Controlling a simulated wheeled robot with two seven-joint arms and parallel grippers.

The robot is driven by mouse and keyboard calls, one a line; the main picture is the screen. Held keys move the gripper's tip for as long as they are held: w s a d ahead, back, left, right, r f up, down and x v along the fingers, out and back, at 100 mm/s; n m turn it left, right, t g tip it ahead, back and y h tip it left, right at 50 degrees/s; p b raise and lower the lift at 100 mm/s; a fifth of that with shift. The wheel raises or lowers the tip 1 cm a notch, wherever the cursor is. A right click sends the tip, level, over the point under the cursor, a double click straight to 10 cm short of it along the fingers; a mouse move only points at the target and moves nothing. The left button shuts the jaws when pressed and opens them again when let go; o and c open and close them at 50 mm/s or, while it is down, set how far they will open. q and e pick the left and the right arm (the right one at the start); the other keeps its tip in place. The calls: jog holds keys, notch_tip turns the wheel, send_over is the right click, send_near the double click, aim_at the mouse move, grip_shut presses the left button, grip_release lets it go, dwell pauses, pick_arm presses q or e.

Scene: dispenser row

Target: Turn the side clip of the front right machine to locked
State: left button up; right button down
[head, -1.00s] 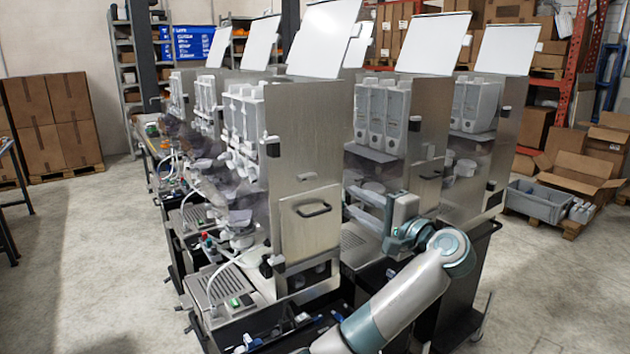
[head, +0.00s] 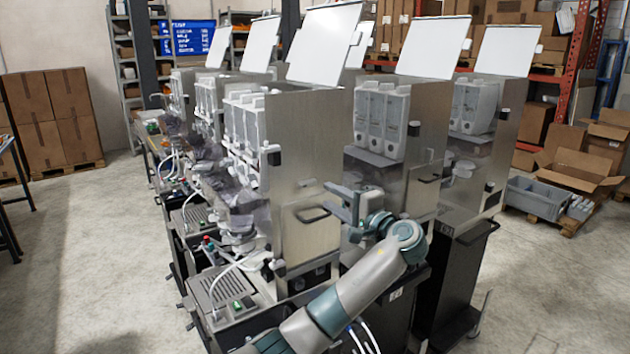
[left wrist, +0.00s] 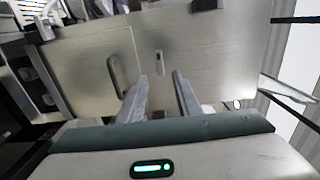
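The nearest steel dispenser machine (head: 312,140) has a side panel with a black handle (head: 312,213). My left gripper (head: 334,198) is beside this panel, just right of the handle. In the left wrist view, the left gripper (left wrist: 161,76) is open, with a gap between its two fingers and nothing held. A small upright clip (left wrist: 159,62) with a dark slot shows on the steel panel, just beyond and between the fingertips. The panel handle (left wrist: 115,77) lies left of the fingers. I cannot make out the clip in the head view. My right gripper is not in view.
A second machine (head: 425,125) stands close to the right of my left gripper. More machines stand in rows behind. A grey crate (head: 536,199) and open cartons (head: 578,165) lie at the right. The floor (head: 540,295) at the front right is clear.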

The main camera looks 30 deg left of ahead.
aim_at(311, 185)
pick_arm(q)
jog(key=p+x, duration=0.3)
jog(key=x, duration=0.4)
jog(key=shift+r, duration=0.1)
jog(key=shift+w+a, duration=0.3)
jog(key=shift+a, duration=0.25)
grip_shut()
